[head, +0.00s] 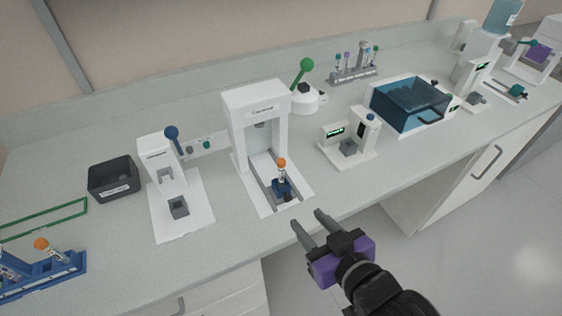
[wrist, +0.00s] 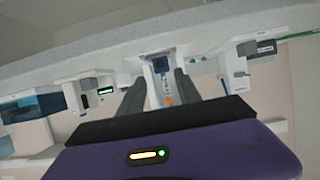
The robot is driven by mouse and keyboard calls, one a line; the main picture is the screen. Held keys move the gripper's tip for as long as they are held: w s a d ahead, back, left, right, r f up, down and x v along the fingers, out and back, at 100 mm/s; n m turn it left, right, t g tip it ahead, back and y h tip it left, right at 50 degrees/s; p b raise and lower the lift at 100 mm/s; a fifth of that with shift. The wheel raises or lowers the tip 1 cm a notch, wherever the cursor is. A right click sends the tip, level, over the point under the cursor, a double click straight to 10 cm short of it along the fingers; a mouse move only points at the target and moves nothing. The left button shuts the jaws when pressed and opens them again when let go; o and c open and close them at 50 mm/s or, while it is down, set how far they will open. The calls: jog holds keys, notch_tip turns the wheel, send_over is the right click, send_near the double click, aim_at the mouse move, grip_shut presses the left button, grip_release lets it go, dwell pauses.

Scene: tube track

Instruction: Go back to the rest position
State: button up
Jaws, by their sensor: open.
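My gripper (head: 308,222) is open, with nothing between its two dark fingers. In the head view it is at the bench's front edge, just in front of the white arch-shaped machine (head: 258,101). A tube with an orange cap (head: 281,162) stands upright in a small blue holder (head: 283,189) on the machine's track. My fingers are apart from the tube and its holder. In the wrist view the blue holder (wrist: 160,64) and orange cap (wrist: 168,101) show beyond and between the open fingers (wrist: 157,84).
On the left are a white press-like device (head: 160,151), a dark bin (head: 112,180) and a blue rack (head: 72,262) with an orange-capped tube. To the right are a small display device (head: 335,132) and a blue-lidded bath (head: 408,107). Open floor lies at lower right.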

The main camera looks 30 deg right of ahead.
jog(key=shift+r, duration=0.1)
jog(key=s+t, duration=0.1)
jog(key=s, duration=2.1)
jog(key=shift+s+r+t, duration=0.25)
jog(key=shift+s+t, duration=0.05)
jog(key=shift+s, duration=0.05)
